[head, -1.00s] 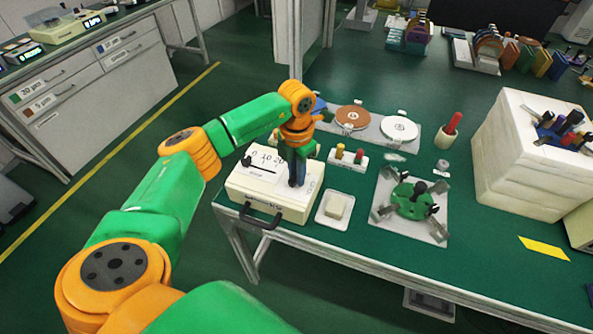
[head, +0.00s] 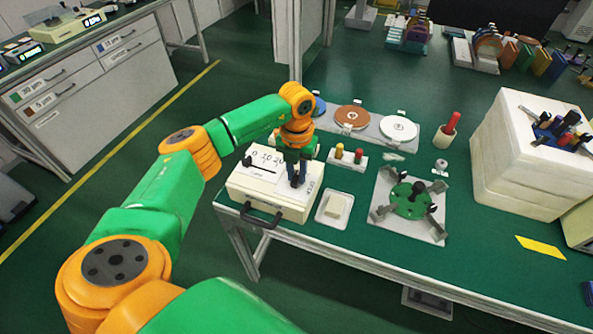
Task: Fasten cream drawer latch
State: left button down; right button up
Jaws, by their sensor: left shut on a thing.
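The cream drawer box (head: 265,197) sits at the left front corner of the green table. A black handle (head: 261,216) is on its front face, and a scale with numbers and a black knob is on its top. My left gripper (head: 296,184) points down onto the right part of the box top. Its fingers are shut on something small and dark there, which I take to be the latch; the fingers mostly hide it. My right gripper is not in view.
A green fixture (head: 410,200) on a grey plate lies further right. Behind are a peg block (head: 348,158) and round discs (head: 351,117). A white foam stack (head: 525,160) stands at the right.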

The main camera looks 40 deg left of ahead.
aim_at(297, 176)
pick_arm(q)
jog(key=c, duration=0.8)
grip_release()
jog(key=shift+o, duration=0.2)
notch_tip(297, 176, up, 7)
jog(key=shift+r+b, duration=0.1)
jog(key=shift+b, duration=0.55)
